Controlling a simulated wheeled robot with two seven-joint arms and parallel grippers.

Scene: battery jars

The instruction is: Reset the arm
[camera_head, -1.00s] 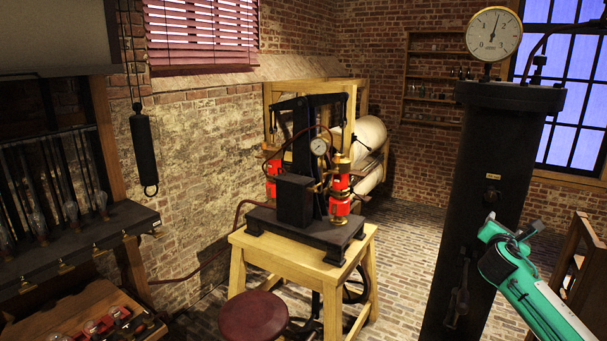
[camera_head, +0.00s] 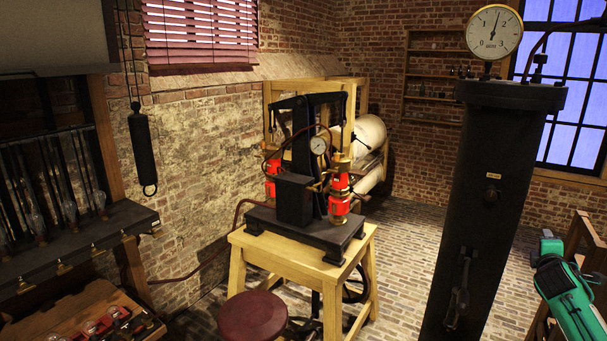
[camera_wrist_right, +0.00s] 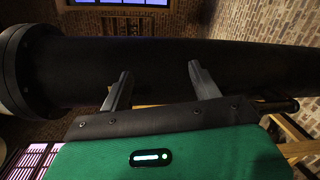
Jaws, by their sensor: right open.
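My right arm (camera_head: 568,295), green with dark parts, is at the lower right edge of the head view, right of the tall black column (camera_head: 485,200). Its fingertips cannot be made out there. In the right wrist view my right gripper (camera_wrist_right: 160,71) has its two dark fingers apart with nothing between them. The black column (camera_wrist_right: 170,65) lies across that view beyond the fingers; whether they touch it I cannot tell. My left gripper is in neither view.
A pressure gauge (camera_head: 494,32) tops the column. A wooden table (camera_head: 290,254) carries a black apparatus with red lanterns. A round stool (camera_head: 252,316) stands in front. A shelf with glass tubes (camera_head: 80,240) is at left. Brick floor (camera_head: 410,240) is clear between table and column.

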